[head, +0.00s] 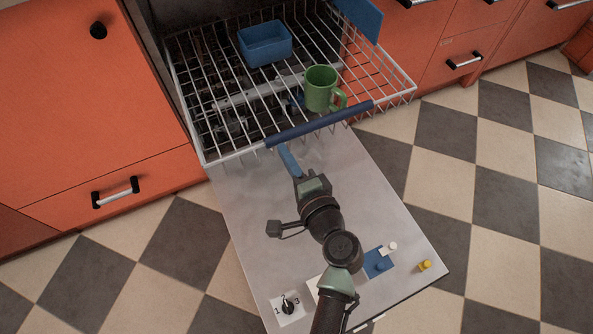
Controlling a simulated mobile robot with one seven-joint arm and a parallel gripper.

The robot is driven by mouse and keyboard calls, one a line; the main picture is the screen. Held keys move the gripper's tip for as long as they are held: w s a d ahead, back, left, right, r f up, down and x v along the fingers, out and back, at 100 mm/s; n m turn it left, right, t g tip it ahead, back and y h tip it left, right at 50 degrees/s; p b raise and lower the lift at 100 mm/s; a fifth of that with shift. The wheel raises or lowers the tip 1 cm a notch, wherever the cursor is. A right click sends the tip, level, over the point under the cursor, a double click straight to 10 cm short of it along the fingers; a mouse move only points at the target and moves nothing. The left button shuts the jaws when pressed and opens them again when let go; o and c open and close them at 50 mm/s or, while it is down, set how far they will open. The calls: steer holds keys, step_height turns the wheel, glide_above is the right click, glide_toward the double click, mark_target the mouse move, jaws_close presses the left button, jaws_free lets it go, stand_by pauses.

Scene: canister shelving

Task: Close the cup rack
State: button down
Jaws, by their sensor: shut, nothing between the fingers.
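The cup rack (232,103) is a white wire rack pulled out of a dishwasher, over its lowered door. Its front edge has a dark blue handle bar (319,124). A green mug (321,89) stands upright at the rack's front right, and a blue rectangular container (265,44) sits farther back. My gripper (287,158), with blue fingers, is shut and empty. It is just in front of the rack's front edge, below the left part of the handle. Whether the fingertips touch the rack cannot be told.
The lowered dishwasher door (235,205) lies under my arm, with a dial (288,306), a blue block (377,263) and a yellow knob (425,266) near its outer edge. Orange cabinets (90,95) stand on both sides. The checkered floor (500,200) is clear.

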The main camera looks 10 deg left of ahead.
steer(key=shift+w+a+f, duration=0.1)
steer(key=shift+w+a, duration=0.2)
steer(key=shift+w, duration=0.15)
